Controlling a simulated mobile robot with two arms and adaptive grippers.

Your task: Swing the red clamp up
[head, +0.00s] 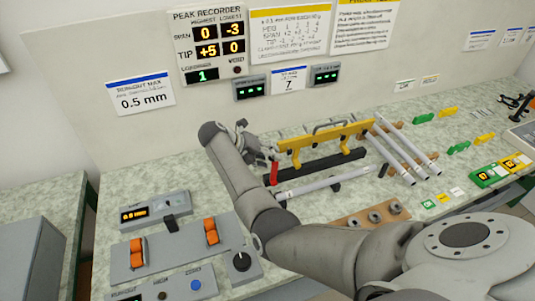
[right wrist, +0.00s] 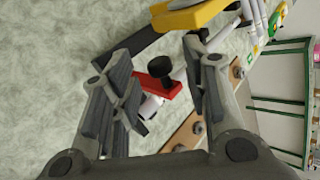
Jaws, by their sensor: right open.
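The red clamp (head: 274,173) is a short red bar at the left end of the black rail, near the end of a pale rod (head: 308,185). In the right wrist view the red clamp (right wrist: 160,90) has a black round knob (right wrist: 159,66) and appears between my fingers, apart from both. My right gripper (head: 262,152) is open and empty, just left of and above the clamp; it also shows in the wrist view (right wrist: 166,62). I cannot tell how far the clamp is swung. My left gripper is not in view.
A yellow bar (head: 325,136) with handles stands behind the black rail (head: 320,164). Several pale rods (head: 400,150) lie to its right. A control panel (head: 175,257) with orange switches is at left.

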